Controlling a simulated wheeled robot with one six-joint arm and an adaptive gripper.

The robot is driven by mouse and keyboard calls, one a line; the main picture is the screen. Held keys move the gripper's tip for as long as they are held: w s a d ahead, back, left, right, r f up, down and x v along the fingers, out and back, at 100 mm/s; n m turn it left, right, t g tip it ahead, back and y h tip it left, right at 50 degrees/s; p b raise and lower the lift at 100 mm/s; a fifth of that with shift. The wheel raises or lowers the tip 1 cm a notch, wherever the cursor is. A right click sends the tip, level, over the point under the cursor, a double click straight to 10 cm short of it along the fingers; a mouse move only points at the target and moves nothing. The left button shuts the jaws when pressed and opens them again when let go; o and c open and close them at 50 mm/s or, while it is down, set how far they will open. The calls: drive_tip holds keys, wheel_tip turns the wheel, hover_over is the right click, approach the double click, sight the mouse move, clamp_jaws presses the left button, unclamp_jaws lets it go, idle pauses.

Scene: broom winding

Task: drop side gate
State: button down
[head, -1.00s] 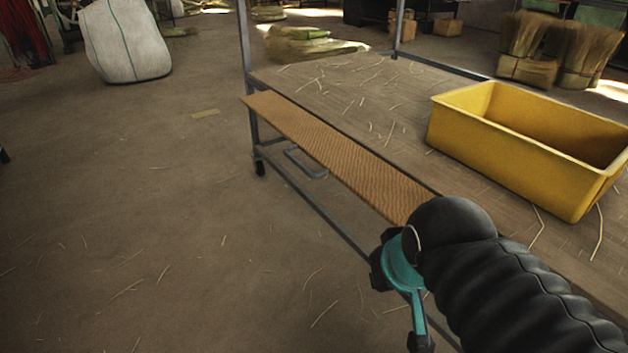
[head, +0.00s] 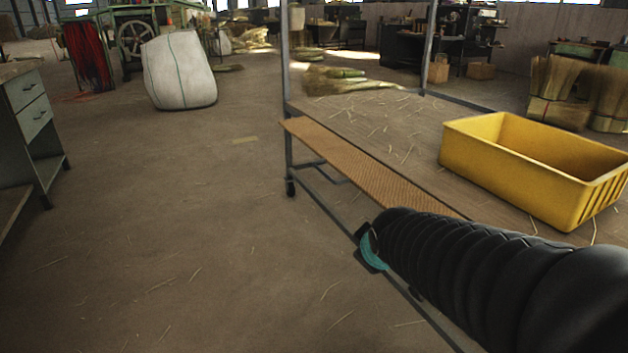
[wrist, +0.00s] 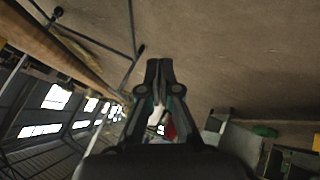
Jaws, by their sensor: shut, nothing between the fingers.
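The side gate looks like the long brown ridged panel (head: 370,165) along the near-left side of the wheeled cart (head: 350,120). A dark line separates it from the cart's deck; I cannot tell its exact tilt. My arm covers its near end. In the wrist view my gripper (wrist: 158,66) has its fingers together, with nothing between them, over bare floor. In the head view a teal and black part of my gripper (head: 371,250) shows just left of the panel's near end; its fingertips are hidden there.
A yellow bin (head: 540,165) stands on the deck among loose straws. Thin posts rise from the cart's corners. A white sack (head: 180,72) stands on the floor behind, and a drawer cabinet (head: 30,120) is at far left. The floor left of the cart is mostly clear.

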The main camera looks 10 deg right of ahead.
drive_tip(key=w+d+f+n+t+y+b, duration=0.1)
drive_tip(key=w+f+n+t, duration=0.1)
drive_tip(key=w+f+n, duration=0.65)
drive_tip(key=w+d+f+n+t, duration=0.15)
drive_tip(key=w+f+n, duration=0.3)
drive_tip(key=w, duration=0.65)
drive_tip(key=w+a+r+n+t+y, duration=0.2)
drive_tip(key=w+a+r+n+t, duration=0.1)
drive_tip(key=w+n, duration=0.4)
drive_tip(key=w+a+r+n+t+y, duration=0.3)
drive_tip(key=w+r+n+t, duration=0.2)
drive_tip(key=w+r+n, duration=0.3)
drive_tip(key=shift+w+r+n+y+b, duration=0.2)
drive_tip(key=shift+n+y+b, duration=0.1)
drive_tip(key=shift+n, duration=0.7)
